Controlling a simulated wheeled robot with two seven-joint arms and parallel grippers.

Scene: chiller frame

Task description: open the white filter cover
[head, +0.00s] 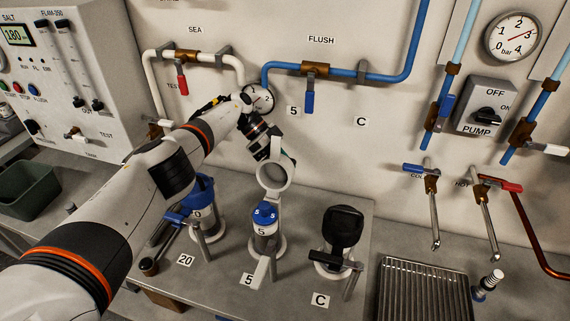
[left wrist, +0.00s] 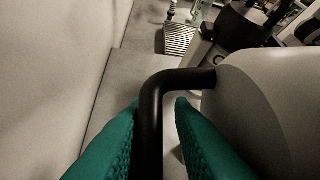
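The white filter cover (head: 274,173) stands swung up above the middle filter housing (head: 264,240), which is labelled 5. My left gripper (left wrist: 158,103) has one green finger on each side of the handle. The left finger lies close to it; a gap shows at the right finger. In the head view my left gripper (head: 287,157) is at the raised cover, partly hidden. My right gripper is out of view.
A blue-topped filter (head: 204,190), labelled 20, stands left, partly behind my arm. A black-topped filter (head: 342,228), labelled C, stands right. A pressure gauge (head: 262,98) and blue pipe (head: 340,74) are on the wall behind. A drain grate (head: 422,290) lies further right.

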